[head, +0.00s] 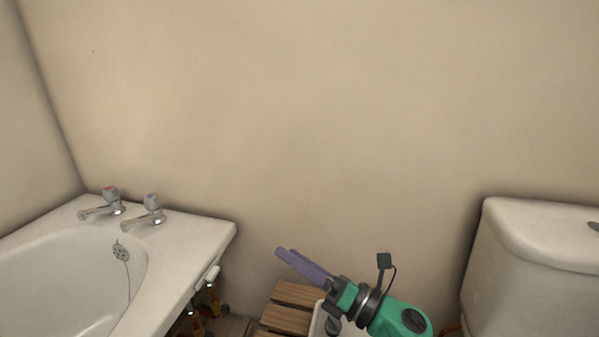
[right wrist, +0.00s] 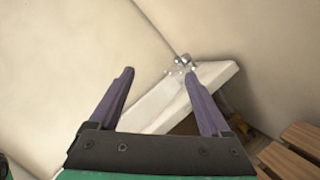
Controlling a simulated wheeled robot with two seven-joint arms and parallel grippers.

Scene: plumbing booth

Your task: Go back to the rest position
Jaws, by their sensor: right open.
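My right gripper (head: 286,256) reaches in from the lower right in the head view. Its purple fingers point left and slightly up, above a wooden slatted surface. In the right wrist view its two fingers (right wrist: 158,74) are spread apart with nothing between them. The basin end with the taps (right wrist: 184,62) shows beyond the fingers. My left gripper is in neither view.
A white basin (head: 190,245) with two taps (head: 150,209) stands at the left against the wall. A white cistern (head: 535,270) stands at the right. The slatted wooden surface (head: 295,295) lies low between them. The wall (head: 320,120) above is bare.

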